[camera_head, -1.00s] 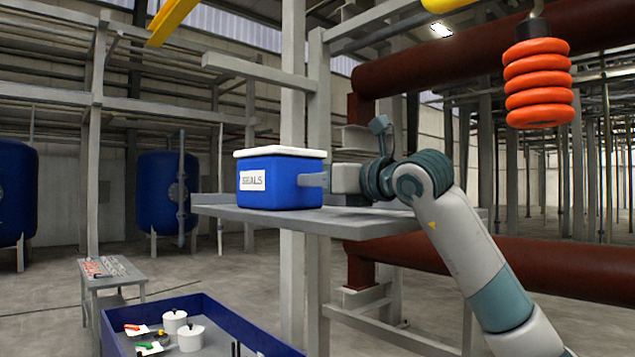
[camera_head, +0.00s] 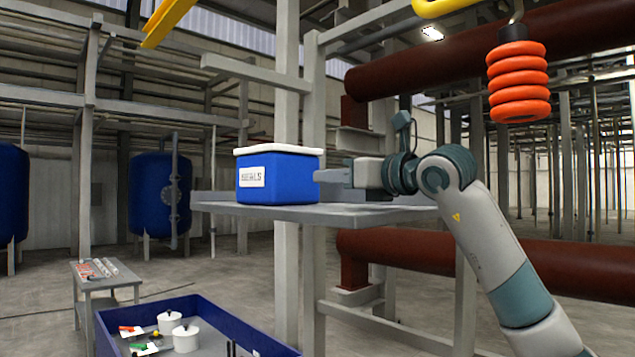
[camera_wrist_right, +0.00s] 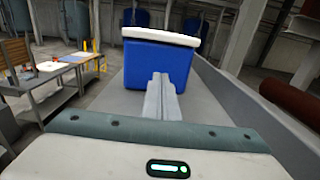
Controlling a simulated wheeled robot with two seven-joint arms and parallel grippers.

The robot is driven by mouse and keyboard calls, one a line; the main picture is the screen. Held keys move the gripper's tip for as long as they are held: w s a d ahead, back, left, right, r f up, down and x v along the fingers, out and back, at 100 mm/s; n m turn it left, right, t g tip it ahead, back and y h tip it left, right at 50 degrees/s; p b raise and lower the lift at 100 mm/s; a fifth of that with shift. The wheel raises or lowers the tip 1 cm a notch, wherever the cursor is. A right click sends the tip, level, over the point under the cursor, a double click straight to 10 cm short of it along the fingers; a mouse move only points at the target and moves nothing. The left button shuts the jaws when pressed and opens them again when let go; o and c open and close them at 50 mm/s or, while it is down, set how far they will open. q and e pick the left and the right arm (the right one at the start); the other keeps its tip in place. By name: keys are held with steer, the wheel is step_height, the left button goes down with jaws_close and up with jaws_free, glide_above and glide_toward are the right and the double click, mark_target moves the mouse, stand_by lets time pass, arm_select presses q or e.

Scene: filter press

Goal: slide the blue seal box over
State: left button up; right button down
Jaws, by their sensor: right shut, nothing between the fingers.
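The blue seal box (camera_head: 278,180) with a white lid and a "SEALS" label stands upright on a grey shelf (camera_head: 330,214). In the right wrist view the box (camera_wrist_right: 158,66) is straight ahead of the fingers. My right gripper (camera_head: 318,175) is shut and empty, level with the box at its right side. Its fingertips (camera_wrist_right: 158,77) point at the box's side; they are very close, and I cannot tell whether they touch it. My left gripper is not in view.
An upright grey post (camera_head: 287,100) stands behind the box. Orange rings (camera_head: 517,82) hang from a hook at upper right. A blue-walled bin (camera_head: 222,318) with white pots is below the shelf. A small table (camera_head: 105,276) stands at lower left. The shelf left of the box is short.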

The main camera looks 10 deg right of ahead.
steer(key=shift+s+d, duration=0.15)
steer(key=shift+s, duration=0.35)
steer(key=shift+s+d+f+b, duration=0.2)
steer(key=shift+d+b, duration=0.15)
steer(key=shift+b, duration=0.15)
steer(key=b+v, duration=0.3)
steer(key=v, duration=0.3)
steer(key=shift+d, duration=0.15)
steer(key=shift+s+d+r+b, duration=0.1)
steer(key=shift+s+d+b, duration=0.3)
steer(key=shift+s, duration=0.1)
